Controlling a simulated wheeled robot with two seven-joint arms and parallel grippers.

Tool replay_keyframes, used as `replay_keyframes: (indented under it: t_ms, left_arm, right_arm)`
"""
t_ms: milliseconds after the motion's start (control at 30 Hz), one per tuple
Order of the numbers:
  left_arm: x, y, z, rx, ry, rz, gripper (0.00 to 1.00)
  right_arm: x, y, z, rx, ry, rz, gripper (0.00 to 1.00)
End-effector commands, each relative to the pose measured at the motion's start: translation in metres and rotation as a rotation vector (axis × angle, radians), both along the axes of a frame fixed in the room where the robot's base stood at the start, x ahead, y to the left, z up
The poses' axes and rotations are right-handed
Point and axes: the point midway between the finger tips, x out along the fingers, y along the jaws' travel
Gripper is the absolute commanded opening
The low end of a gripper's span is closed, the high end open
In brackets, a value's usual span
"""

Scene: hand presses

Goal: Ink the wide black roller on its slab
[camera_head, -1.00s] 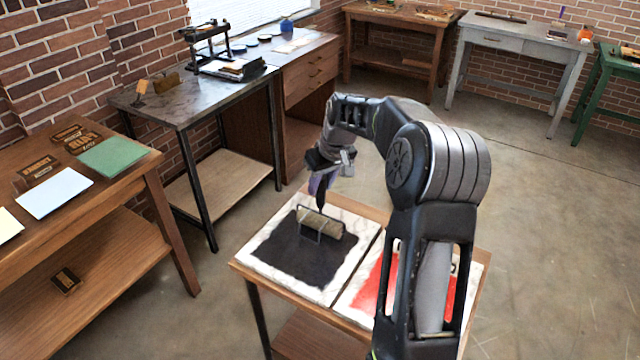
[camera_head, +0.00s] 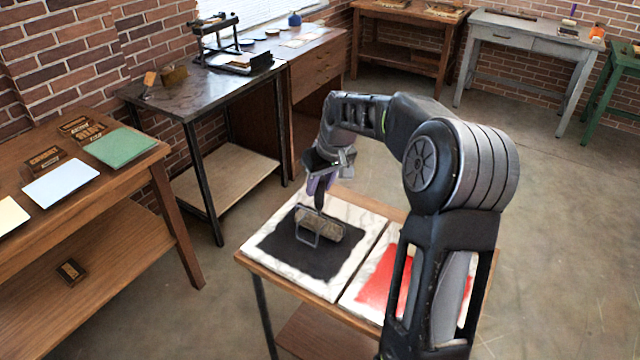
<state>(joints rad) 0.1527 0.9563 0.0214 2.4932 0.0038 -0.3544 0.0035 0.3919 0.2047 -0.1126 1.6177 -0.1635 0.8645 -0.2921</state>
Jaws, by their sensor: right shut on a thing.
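The wide roller (camera_head: 322,225), a brownish-grey cylinder in a wire frame, is over the black ink patch (camera_head: 285,248) on the left marble slab (camera_head: 350,213). It appears to rest on the ink, though contact is hard to confirm. My right gripper (camera_head: 320,187) points down from above and is shut on the roller's handle, which it mostly hides. My left gripper is out of view.
A second slab with red ink (camera_head: 377,282) lies to the right, partly behind my right arm. A wooden table (camera_head: 40,190) with paper sheets and type blocks stands left. A dark metal-legged table (camera_head: 188,100) stands behind it. Open floor lies to the right.

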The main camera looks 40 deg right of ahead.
Motion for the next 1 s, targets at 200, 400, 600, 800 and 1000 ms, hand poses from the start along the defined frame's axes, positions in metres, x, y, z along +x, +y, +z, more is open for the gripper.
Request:
replay_keyframes:
  t_ms: [200, 400, 600, 800, 1000]
  left_arm:
    - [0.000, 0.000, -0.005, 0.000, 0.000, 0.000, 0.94]
    - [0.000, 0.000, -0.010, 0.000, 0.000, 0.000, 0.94]
    - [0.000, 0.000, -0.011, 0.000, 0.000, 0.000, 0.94]
    - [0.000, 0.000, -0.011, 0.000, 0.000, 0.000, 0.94]
    - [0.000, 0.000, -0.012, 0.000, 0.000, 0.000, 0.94]
  right_arm:
    - [-0.004, 0.012, -0.001, 0.001, 0.002, 0.001, 0.00]
    - [-0.008, 0.028, 0.000, 0.001, 0.001, 0.001, 0.00]
    - [-0.011, 0.035, 0.001, 0.000, 0.001, 0.000, 0.00]
    - [-0.011, 0.035, 0.001, 0.000, 0.000, 0.000, 0.00]
    - [-0.011, 0.038, 0.001, 0.000, -0.001, 0.000, 0.00]
